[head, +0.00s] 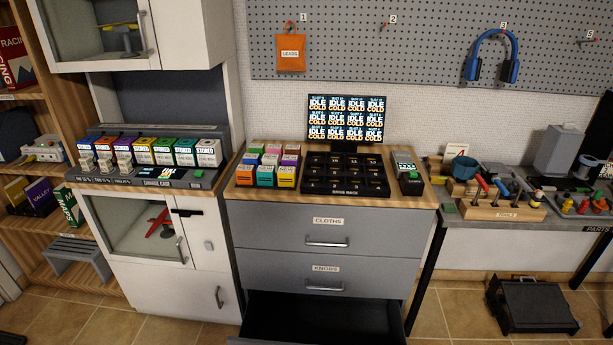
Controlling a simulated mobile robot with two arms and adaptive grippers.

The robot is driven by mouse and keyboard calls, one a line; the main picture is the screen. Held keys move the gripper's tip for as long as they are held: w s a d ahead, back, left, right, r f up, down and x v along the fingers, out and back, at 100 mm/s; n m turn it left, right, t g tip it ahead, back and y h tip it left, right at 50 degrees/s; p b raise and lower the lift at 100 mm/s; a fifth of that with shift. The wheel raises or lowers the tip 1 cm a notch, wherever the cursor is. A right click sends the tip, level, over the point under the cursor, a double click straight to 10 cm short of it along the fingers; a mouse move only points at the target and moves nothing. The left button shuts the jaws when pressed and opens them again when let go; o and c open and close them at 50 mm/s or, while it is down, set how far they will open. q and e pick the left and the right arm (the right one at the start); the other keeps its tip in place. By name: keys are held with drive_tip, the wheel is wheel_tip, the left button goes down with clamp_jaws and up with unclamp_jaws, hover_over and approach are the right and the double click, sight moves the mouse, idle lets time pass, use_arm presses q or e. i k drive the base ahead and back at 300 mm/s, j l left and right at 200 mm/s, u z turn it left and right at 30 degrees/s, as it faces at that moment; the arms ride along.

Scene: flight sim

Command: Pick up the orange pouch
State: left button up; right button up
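The orange pouch (291,53) hangs on the grey pegboard at hook 1, near the top middle of the head view. It carries a white label reading LEADS. It hangs upright and nothing covers it. Neither of my grippers shows in the head view.
Below the pouch stands a counter with a slotted black rack (345,174), a screen (346,118) and several small coloured boxes (266,165). The bottom drawer (322,318) is pulled open. Blue headphones (490,57) hang at the right. A black case (531,304) lies on the floor.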

sight(290, 47)
drive_tip(key=z, duration=0.45)
drive_tip(key=i+j+z, duration=0.1)
drive_tip(key=j+z, duration=0.3)
drive_tip(key=i+j+z, duration=0.1)
drive_tip(key=j+z, duration=1)
drive_tip(key=k+j, duration=0.05)
